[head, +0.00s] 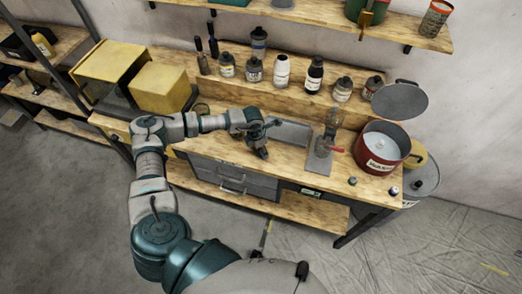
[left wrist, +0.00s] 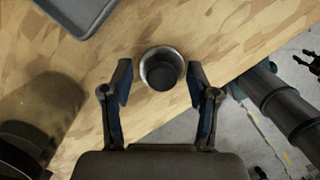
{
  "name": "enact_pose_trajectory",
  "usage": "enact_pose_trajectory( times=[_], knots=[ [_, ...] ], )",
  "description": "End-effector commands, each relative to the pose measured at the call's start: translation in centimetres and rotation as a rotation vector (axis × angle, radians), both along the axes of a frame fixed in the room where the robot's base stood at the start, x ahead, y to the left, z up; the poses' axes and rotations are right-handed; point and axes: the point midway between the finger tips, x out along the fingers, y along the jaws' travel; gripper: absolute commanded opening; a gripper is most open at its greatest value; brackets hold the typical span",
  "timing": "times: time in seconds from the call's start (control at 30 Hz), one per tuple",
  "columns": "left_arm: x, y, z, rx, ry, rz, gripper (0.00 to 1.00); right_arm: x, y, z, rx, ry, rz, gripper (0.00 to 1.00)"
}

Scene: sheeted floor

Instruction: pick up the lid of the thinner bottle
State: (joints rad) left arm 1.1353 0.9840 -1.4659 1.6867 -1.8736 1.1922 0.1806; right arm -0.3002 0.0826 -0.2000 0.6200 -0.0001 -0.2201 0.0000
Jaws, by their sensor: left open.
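My left gripper (head: 264,148) is over the front part of the wooden workbench, left of the red pot. In the left wrist view the gripper (left wrist: 160,78) is open, with one finger on each side of a small round metal lid-like cup (left wrist: 162,68). The cup rests on the wood near the bench edge, between or just beyond the fingertips, and I see no clear contact. In the head view the gripper hides it. Several bottles stand on the raised back step, among them a white one (head: 282,71) and a black one (head: 314,74). Their labels are too small to read.
A red pot (head: 382,147), two small round pieces (head: 352,181) and a clamp stand (head: 322,148) are to the right. A grey tray (head: 289,133) lies behind the gripper; it also shows in the wrist view (left wrist: 77,14). Yellow boxes (head: 160,86) stand left.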

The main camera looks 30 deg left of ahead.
Motion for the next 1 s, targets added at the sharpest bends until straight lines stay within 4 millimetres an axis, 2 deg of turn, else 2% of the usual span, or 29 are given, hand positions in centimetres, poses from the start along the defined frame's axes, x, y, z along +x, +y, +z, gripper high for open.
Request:
enact_pose_trajectory(
  times=[0.13, 0.3, 0.33, 0.77, 1.0],
  knots=[
    [0.0, 0.0, 0.0, 0.0, 0.0, 0.0, 0.57, 0.0, 0.2, 0.0, 0.002, -0.001, -0.001, 0.4],
    [0.0, 0.0, 0.0, 0.0, 0.001, 0.0, 0.14, 0.0, 0.4, 0.0, 0.005, 0.0, -0.002, 0.4],
    [0.0, 0.0, 0.0, 0.0, 0.001, 0.001, 0.12, 0.0, 0.5, 0.0, 0.005, 0.0, -0.002, 0.4],
    [0.0, 0.1, 0.2, 0.001, 0.003, 0.001, 0.11, 0.0, 0.4, -0.2, 0.005, 0.0, -0.002, 0.4],
    [0.0, 0.1, 2.6, 0.0, -0.002, 0.001, 0.11, 0.0, 0.3, -0.8, 0.003, 0.001, -0.001, 0.4]
  ],
)
